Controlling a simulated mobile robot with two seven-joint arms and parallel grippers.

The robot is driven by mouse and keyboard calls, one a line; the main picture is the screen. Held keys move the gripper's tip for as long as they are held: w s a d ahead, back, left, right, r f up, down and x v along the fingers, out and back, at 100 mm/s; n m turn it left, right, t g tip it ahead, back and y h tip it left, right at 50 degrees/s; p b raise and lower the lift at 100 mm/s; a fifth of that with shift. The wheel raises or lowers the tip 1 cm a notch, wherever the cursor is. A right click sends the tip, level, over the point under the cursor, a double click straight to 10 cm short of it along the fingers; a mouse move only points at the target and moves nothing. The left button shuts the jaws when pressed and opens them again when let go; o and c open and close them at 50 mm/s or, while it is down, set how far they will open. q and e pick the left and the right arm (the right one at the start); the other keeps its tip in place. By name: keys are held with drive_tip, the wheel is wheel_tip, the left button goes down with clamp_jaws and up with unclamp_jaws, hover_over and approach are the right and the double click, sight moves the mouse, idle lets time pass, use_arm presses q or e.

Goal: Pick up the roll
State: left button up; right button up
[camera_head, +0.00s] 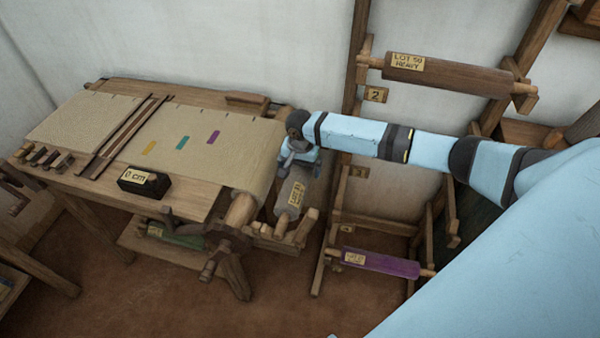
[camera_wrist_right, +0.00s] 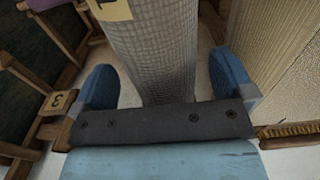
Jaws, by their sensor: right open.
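A grey woven roll (camera_head: 291,196) with a yellow label lies in a wooden cradle at the loom's right end. In the right wrist view the grey roll (camera_wrist_right: 155,50) runs between the two blue fingers of my right gripper (camera_wrist_right: 165,80). My left gripper is not in view.
A wooden loom table (camera_head: 75,184) with beige cloth (camera_head: 190,130) stands left. A black 0 CM block (camera_head: 144,182) sits on it. A rack on the right holds a brown roll (camera_head: 450,75) and a purple roll (camera_head: 380,264). A green roll (camera_head: 175,236) lies below the loom.

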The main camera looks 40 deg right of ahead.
drive_tip(key=shift+f, duration=0.95)
drive_tip(key=shift+c, duration=0.2)
drive_tip(key=c, duration=1.1)
drive_tip(key=shift+r, duration=0.1)
drive_tip(key=shift+c, duration=1.1)
